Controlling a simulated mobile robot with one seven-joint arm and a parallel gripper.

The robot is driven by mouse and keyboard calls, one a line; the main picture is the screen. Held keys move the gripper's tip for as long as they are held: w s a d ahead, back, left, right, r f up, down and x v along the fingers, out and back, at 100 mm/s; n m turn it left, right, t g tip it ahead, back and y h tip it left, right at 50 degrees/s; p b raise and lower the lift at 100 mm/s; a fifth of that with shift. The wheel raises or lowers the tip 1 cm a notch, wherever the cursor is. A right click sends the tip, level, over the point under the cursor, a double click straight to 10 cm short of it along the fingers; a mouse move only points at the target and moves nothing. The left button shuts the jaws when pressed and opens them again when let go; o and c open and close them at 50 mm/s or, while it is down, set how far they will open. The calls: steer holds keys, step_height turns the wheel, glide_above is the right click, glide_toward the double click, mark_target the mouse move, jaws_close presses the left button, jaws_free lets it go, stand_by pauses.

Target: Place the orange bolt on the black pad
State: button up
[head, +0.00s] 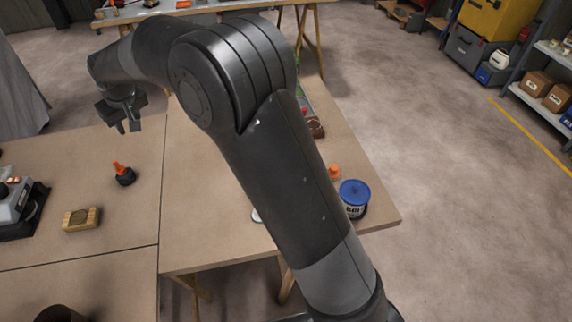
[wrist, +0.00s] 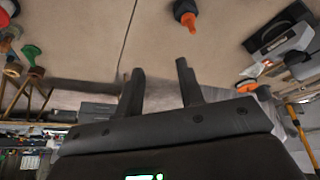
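My gripper (head: 127,128) is open and empty, raised over the far left part of the workbench; its two fingers stand apart in the wrist view (wrist: 160,75). A small orange piece (head: 334,171), perhaps the orange bolt, stands at the right beside my arm; its exact shape is too small to tell. Another item with an orange tip and a black round body (head: 125,178) is on the left bench, also in the wrist view (wrist: 187,14). I cannot make out the black pad clearly; a black base (head: 36,212) lies under a grey device at the left edge.
A blue-lidded tin (head: 354,197) stands near the bench's right edge. A wooden block (head: 82,219) lies on the left bench. My arm crosses the middle and hides part of the bench. The bench between gripper and arm is largely clear. Shelves (head: 540,100) stand at right.

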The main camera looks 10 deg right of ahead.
steer(key=s+d+r+m, duration=0.1)
steer(key=s+d+r, duration=0.3)
steer(key=d, duration=0.4)
steer(key=s+d+r+m+t+h, duration=0.1)
steer(key=s+d+r, duration=0.3)
steer(key=d, duration=0.5)
steer(key=s+d+r+m, duration=0.2)
steer(key=s+d+r, duration=0.2)
steer(key=d, duration=0.4)
steer(key=s+d+f+m+h, duration=0.1)
steer(key=s+d+f+m, duration=0.1)
steer(key=s+d, duration=0.5)
steer(key=s+d+f+m, duration=0.1)
steer(key=s+d+f, duration=0.1)
steer(key=s+d, duration=0.6)
steer(key=s, duration=0.6)
steer(key=shift+s+d+m+t+h, duration=0.2)
steer(key=shift+s+m+t+h, duration=0.1)
steer(key=shift+m+t+h, duration=0.1)
